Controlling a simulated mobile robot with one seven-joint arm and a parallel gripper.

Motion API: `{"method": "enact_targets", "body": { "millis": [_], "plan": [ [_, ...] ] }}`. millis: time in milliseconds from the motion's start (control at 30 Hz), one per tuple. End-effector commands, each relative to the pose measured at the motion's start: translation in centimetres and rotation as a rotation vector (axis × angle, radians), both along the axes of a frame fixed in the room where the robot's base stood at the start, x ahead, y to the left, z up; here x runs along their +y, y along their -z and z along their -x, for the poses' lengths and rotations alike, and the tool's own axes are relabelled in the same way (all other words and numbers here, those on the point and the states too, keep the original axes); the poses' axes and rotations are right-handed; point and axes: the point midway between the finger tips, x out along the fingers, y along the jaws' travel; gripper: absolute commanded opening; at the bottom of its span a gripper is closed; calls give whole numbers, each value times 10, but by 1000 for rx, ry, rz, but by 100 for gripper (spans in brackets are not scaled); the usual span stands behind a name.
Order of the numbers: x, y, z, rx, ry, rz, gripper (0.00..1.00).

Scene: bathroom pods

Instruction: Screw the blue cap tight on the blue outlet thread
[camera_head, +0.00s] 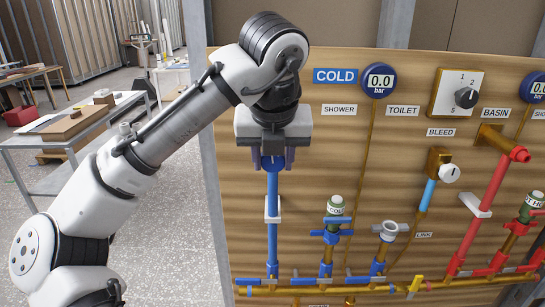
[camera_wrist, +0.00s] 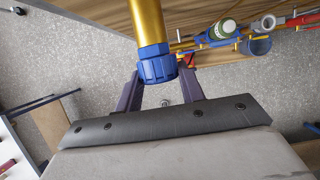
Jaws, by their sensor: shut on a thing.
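The blue cap (camera_head: 272,162) is at the top end of an upright blue pipe (camera_head: 272,240) below the COLD sign, where the blue outlet is. In the wrist view the ribbed blue cap (camera_wrist: 157,67) is between my fingertips, in line with a brass-coloured pipe (camera_wrist: 147,20). My gripper (camera_head: 272,160) points down from above with a finger on each side of the cap, shut on it. The fingers also show in the wrist view (camera_wrist: 160,82). The thread is hidden, so I cannot tell how far the cap is screwed on.
A wooden board (camera_head: 330,190) stands close behind my gripper. Red pipes (camera_head: 490,200) stand further right. Open floor (camera_head: 180,240) lies left of the board.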

Motion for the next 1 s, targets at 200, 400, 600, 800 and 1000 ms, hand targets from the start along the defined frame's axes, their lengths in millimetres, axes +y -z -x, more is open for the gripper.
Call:
{"method": "enact_targets", "body": {
  "millis": [200,400,600,800,1000],
  "plan": [
    [-1,-1,0,-4,0,-1,56],
    [0,-1,0,-2,0,-1,64],
    [0,-3,1,-2,-1,-3,64],
    [0,-25,10,-5,-2,-3,64],
    [0,-65,26,-5,-4,-5,64]
  ]
}}
